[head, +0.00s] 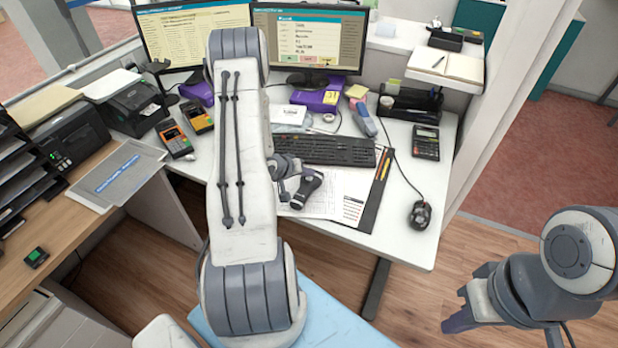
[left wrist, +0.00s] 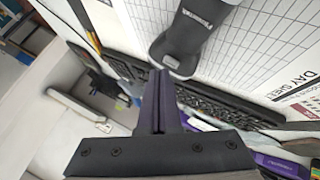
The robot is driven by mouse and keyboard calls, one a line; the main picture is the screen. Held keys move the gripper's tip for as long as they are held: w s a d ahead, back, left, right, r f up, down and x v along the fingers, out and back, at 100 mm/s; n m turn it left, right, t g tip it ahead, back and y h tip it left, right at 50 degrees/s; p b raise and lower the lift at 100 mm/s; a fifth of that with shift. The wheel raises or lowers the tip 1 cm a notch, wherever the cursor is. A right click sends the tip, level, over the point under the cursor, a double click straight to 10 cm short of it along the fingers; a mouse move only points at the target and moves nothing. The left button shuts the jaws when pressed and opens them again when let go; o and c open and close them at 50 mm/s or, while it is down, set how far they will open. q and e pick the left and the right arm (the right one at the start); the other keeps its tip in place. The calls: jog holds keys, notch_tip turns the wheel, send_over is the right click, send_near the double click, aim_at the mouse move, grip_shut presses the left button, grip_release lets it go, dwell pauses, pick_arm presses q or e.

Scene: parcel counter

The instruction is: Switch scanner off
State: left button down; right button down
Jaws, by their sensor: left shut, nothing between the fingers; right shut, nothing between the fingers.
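A dark grey handheld scanner (head: 307,186) lies on the papers on the white desk, just right of my left arm in the head view. In the left wrist view the scanner (left wrist: 186,36) is at the top centre, with a small pale oval patch near its rounded end. My left gripper (left wrist: 160,76) is shut and empty, its dark fingertips close to that rounded end. I cannot tell whether they touch it. In the head view my left arm hides most of this gripper. My right gripper (head: 457,322) is shut and empty, low over the floor at right.
A black keyboard (head: 325,150) lies behind the scanner. A mouse (head: 420,214) and calculator (head: 426,142) are to the right. Two card terminals (head: 174,138) (head: 197,117) and a printer (head: 137,106) stand left. Two monitors (head: 310,38) (head: 192,32) stand at the back.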

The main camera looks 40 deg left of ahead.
pick_arm(q)
jog(key=shift+f, duration=0.4)
dwell(0.6)
jog(key=shift+r, duration=0.1)
jog(key=shift+r+p, duration=0.75)
jog(key=shift+r, duration=0.05)
notch_tip(320, 180, up, 6)
jog(key=p, duration=0.6)
